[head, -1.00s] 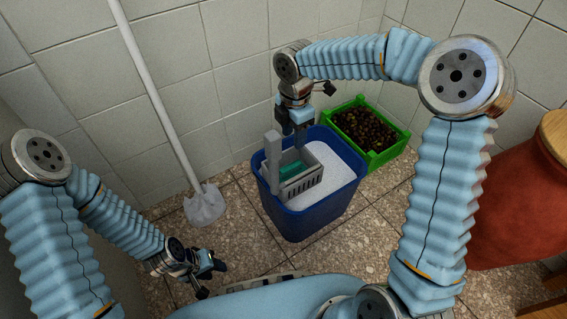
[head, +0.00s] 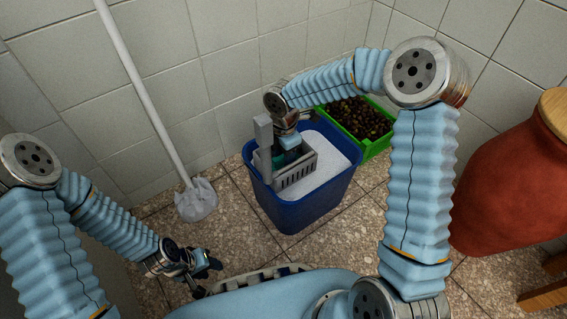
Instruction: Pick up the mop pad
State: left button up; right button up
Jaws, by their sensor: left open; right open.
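The mop pad appears to be the teal piece (head: 283,161) in the grey wringer basket (head: 298,176) on the blue bucket (head: 297,212). Only a little of it shows in the head view. My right gripper (head: 288,142) is open and points down into the basket, right over the teal piece. Its fingertips are hidden, so I cannot tell whether they touch the pad. My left gripper (head: 206,277) is open and empty, low at the lower left, well away from the bucket.
White foam or suds (head: 322,160) fill the bucket. A green crate (head: 377,147) of dark olives stands behind it. A red jar (head: 510,190) stands at right. Speckled floor is clear between mop and bucket.

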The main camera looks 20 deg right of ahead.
jog(key=shift+r, duration=0.1)
grip_shut()
